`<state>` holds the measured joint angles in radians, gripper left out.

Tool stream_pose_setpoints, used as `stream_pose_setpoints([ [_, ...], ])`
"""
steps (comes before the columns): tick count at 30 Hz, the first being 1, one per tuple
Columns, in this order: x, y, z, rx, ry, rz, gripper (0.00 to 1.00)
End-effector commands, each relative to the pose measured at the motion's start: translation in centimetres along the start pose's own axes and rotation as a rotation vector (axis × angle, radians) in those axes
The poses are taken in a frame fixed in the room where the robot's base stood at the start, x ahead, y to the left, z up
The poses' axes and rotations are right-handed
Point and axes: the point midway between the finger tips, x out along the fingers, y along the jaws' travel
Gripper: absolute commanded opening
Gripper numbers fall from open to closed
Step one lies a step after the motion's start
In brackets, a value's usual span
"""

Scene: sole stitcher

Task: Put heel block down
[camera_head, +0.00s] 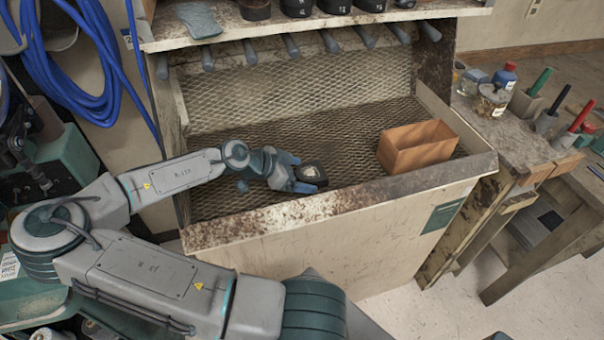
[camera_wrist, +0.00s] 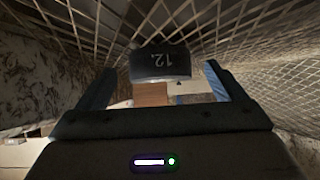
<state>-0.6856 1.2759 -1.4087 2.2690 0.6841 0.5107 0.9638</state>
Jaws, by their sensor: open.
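The heel block (camera_head: 313,174) is small and dark with a pale patch on top. It appears to rest on the mesh floor of the bench tray, close behind the rusty front rim. My gripper (camera_head: 298,174) reaches it from the left, with its blue fingers beside the block. In the wrist view the heel block (camera_wrist: 160,66) shows an upside-down "12" and lies between the tips of my gripper (camera_wrist: 158,72). The fingers are spread, with a gap on each side of the block. The underside of the block is hidden in the head view.
An open-topped orange-brown wooden box (camera_head: 418,148) stands on the mesh to the right. The rusty front rim (camera_head: 350,203) runs along the near side. A shelf (camera_head: 300,25) with several dark blocks hangs above. The mesh between block and box is clear.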

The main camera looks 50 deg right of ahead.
Motion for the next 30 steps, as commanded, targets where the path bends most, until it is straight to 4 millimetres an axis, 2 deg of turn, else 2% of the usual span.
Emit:
stream_pose_setpoints([
  [12, -8.2, -0.1, 0.1, -0.001, 0.000, -0.005, 0.90],
  [15, -9.6, -0.1, 0.1, -0.001, 0.000, -0.003, 0.90],
  [21, -11.1, 0.0, 0.0, 0.000, 0.000, 0.000, 0.90],
  [30, -11.2, 0.0, 0.0, 0.001, 0.000, 0.001, 0.90],
])
